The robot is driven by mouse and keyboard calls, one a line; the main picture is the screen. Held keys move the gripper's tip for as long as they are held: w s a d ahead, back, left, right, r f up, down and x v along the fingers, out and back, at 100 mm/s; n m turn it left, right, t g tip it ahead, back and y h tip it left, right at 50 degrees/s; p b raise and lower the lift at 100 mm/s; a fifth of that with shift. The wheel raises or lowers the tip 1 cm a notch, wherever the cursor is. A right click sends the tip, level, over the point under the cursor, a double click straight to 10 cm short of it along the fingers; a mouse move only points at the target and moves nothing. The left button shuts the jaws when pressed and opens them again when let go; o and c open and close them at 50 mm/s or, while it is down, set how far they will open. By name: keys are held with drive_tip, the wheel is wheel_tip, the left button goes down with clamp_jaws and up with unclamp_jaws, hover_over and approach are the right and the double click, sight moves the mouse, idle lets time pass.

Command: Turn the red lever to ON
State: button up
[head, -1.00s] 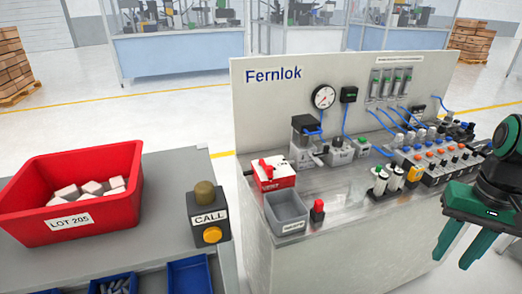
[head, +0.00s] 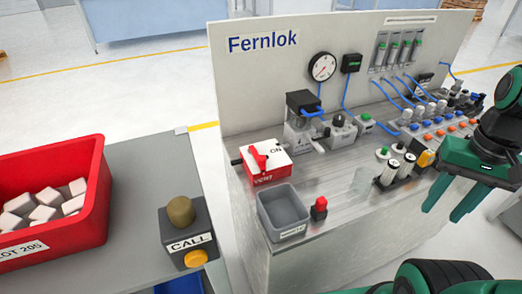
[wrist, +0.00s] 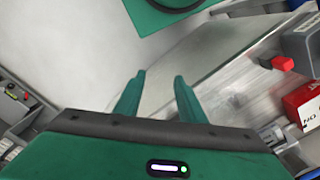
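The red lever (head: 258,158) sits on top of a red and white box (head: 267,164) at the left end of the bench. An "ON" label shows on the box top to the right of the lever. My gripper (head: 462,207) hangs at the right of the head view, in front of the bench and well away from the lever. Its two green fingers are apart with nothing between them. In the wrist view the fingers (wrist: 157,88) are also apart and empty, and part of the red and white box (wrist: 305,104) shows at the right edge.
A grey bin (head: 284,213) and a red-topped button (head: 319,208) stand in front of the box. Valves and blue tubes fill the bench's right side. The back panel (head: 265,80) rises behind. A side table at left holds a red crate (head: 100,190) and a CALL button box (head: 187,235).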

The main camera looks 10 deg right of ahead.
drive_tip(key=w+a+r+m, duration=0.3)
drive_tip(key=w+a+r, duration=0.1)
drive_tip(key=w, duration=0.5)
drive_tip(key=m, duration=1.1)
approach(262, 157)
wheel_tip(262, 157, down, 9)
drive_tip(key=shift+s+a+r, duration=0.1)
drive_tip(key=shift+r, duration=0.05)
clamp_jaws()
